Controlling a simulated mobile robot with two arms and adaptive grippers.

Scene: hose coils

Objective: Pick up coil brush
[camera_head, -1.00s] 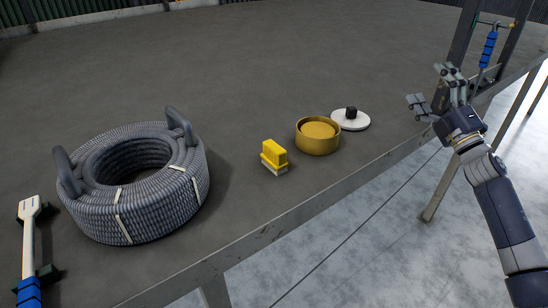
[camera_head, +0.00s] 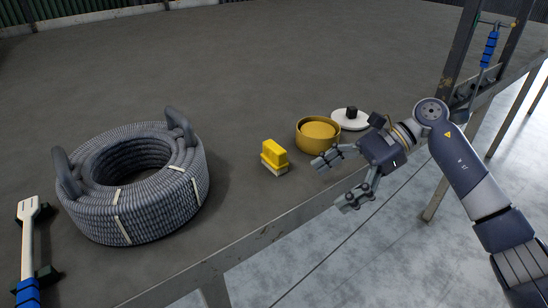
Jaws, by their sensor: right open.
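The coil brush (camera_head: 274,154) looks to be the small yellow block with a pale underside. It stands on the dark grey table top (camera_head: 250,60), near the front edge, right of the hose coil. My right gripper (camera_head: 334,180) is open and empty, to the right of the brush and apart from it. One finger is over the table edge and the other hangs lower, in front of the edge. The brush is fully visible. My left gripper is not in view.
A large grey hose coil (camera_head: 140,208) with two upright handles lies to the left. A yellow round tub (camera_head: 317,134) and a white disc with a black knob (camera_head: 351,119) stand behind my gripper. A blue-handled tool (camera_head: 27,240) lies far left.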

